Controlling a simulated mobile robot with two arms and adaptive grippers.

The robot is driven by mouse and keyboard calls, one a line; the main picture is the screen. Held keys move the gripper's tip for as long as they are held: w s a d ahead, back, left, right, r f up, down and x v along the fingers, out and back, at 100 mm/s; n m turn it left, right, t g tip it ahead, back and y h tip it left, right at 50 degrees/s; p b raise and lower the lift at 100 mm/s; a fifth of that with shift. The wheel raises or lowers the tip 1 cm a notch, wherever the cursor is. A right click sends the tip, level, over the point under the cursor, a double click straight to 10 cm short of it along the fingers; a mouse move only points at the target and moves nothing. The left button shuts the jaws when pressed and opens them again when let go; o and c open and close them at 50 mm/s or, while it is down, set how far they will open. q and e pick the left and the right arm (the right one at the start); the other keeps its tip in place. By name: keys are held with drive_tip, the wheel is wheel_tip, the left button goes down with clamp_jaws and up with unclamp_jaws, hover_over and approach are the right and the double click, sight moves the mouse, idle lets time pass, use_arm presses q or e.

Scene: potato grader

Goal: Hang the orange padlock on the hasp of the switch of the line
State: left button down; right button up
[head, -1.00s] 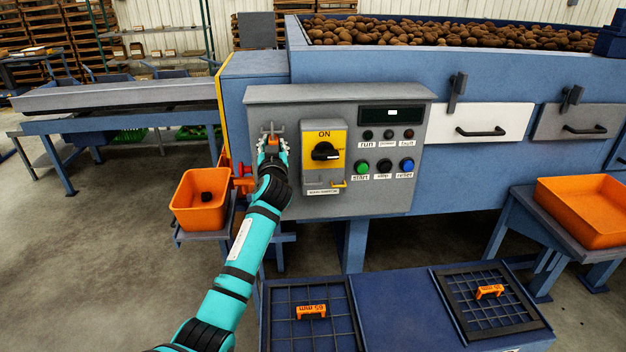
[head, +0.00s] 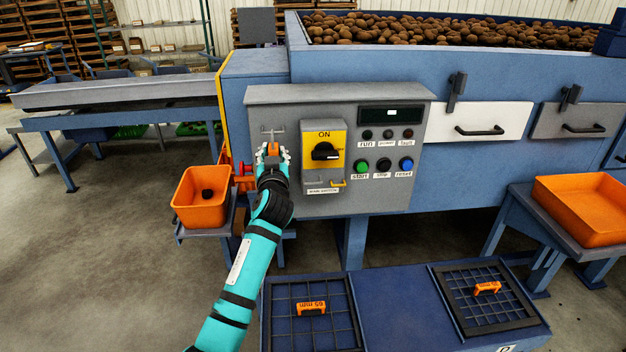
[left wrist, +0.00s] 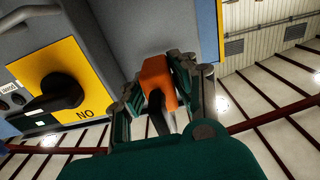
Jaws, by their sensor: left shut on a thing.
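My left gripper (head: 272,154) is shut on the orange padlock (head: 273,149), in front of the left part of the grey control panel. The padlock also shows between the fingers in the left wrist view (left wrist: 157,80); its shackle is hard to make out. A small grey bracket (head: 273,131) sits on the panel just above the padlock. The yellow switch plate (head: 338,137) with its black knob (head: 325,151) is right of the gripper and reads ON. A yellow piece, perhaps the hasp (head: 338,183), is at the plate's lower edge. My right gripper is not in view.
The panel (head: 400,190) has green, black and blue buttons on its right. An orange bin (head: 190,212) with a dark lump stands left of my arm. Sieve frames (head: 290,335) with orange handles lie on a blue table below. An orange tray (head: 560,225) stands at right.

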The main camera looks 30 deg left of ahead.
use_arm(q)
drive_tip(key=shift+p+v, duration=0.3)
drive_tip(key=shift+v, duration=1.55)
